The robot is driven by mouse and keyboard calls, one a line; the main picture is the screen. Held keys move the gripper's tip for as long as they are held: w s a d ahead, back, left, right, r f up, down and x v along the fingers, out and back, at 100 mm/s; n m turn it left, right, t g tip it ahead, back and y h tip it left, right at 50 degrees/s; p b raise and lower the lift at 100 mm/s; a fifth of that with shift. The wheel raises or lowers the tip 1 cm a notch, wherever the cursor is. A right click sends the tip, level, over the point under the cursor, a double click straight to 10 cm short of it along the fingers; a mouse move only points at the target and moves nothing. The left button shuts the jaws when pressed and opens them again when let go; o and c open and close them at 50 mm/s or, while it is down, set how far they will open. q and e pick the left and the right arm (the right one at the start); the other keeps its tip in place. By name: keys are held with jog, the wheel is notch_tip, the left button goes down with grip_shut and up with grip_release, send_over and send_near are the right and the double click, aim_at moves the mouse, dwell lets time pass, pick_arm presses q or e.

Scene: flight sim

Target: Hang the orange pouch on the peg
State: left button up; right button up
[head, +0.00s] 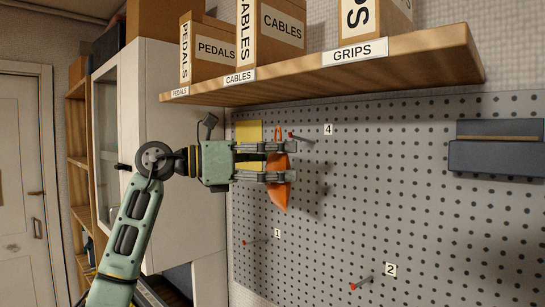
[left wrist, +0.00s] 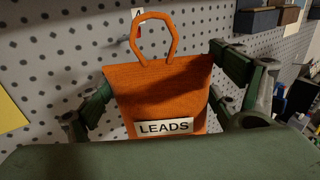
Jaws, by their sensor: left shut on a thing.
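The orange pouch (head: 278,196) is held by my left gripper (head: 288,162) in front of the pegboard, its body between the two fingers. In the left wrist view the pouch (left wrist: 160,90) hangs upright with a "LEADS" label and its loop handle (left wrist: 155,38) standing up. A red-tipped peg (head: 301,138) beside the number 4 label is close to the loop in the head view. I cannot tell whether the loop is around that peg or only in front of it. Other red-tipped pegs are by label 1 (head: 250,241) and label 2 (head: 361,283). My right gripper is not in view.
A wooden shelf (head: 400,68) with labelled cardboard boxes juts out above the gripper. A yellow sheet (head: 248,130) is on the pegboard (head: 400,210) behind the gripper. A dark bin (head: 497,158) is at the right. The board's middle is mostly clear.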

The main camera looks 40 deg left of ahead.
pick_arm(q)
jog(key=shift+w+d+f+p, duration=0.1)
jog(key=shift+w+f+p, duration=0.25)
jog(key=shift+w, duration=0.85)
jog(key=shift+w+d+f+p, duration=0.1)
jog(key=shift+w+p, duration=0.45)
jog(key=shift+w, duration=0.6)
jog(key=shift+w+d+f+p, duration=0.1)
jog(key=shift+w+f+p, duration=0.25)
jog(key=shift+w, duration=0.85)
jog(key=shift+r, duration=0.1)
jog(key=o, duration=1.2)
jog(key=shift+c, duration=0.2)
jog(key=shift+s, duration=0.1)
jog(key=v, duration=1.1)
jog(key=shift+s+a, duration=0.25)
jog(key=shift+s, duration=0.1)
